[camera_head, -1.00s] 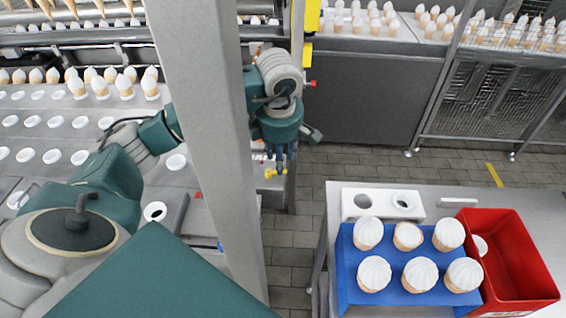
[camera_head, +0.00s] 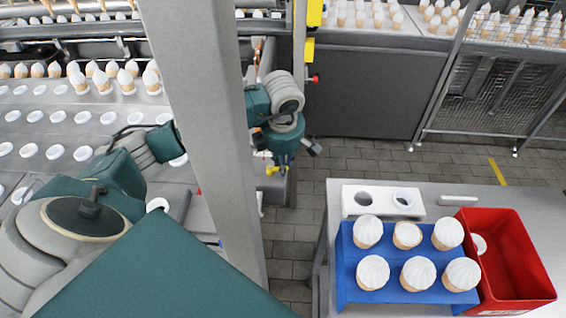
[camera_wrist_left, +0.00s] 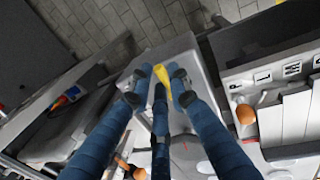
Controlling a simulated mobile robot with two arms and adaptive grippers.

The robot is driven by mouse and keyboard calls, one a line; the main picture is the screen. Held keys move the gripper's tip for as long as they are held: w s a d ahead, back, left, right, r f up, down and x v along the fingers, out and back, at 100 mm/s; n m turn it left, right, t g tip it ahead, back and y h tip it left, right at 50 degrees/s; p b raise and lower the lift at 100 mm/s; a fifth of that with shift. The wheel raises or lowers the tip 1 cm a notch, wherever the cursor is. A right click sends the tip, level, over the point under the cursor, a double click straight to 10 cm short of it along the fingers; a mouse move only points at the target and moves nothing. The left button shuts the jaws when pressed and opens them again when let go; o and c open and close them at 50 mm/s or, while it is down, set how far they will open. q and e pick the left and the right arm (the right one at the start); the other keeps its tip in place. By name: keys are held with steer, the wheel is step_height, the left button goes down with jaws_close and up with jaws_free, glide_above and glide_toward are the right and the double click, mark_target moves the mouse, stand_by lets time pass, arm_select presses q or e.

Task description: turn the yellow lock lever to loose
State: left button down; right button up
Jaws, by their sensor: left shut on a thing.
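The yellow lock lever (camera_head: 273,170) shows small below my left gripper (camera_head: 283,162) in the head view, beside the machine's edge. In the left wrist view the lever (camera_wrist_left: 161,73) lies between the blue fingers of the left gripper (camera_wrist_left: 160,82). The fingers are closed in on it from both sides, and its near part is partly hidden by them. The lever's lock markings cannot be read. My right gripper does not show in either view.
A grey post (camera_head: 205,130) stands in front of the machine in the head view. At right, a table (camera_head: 440,200) carries a blue rack (camera_head: 350,285) of cones, a white two-hole holder (camera_head: 383,200) and a red bin (camera_head: 510,260). Tiled floor lies between.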

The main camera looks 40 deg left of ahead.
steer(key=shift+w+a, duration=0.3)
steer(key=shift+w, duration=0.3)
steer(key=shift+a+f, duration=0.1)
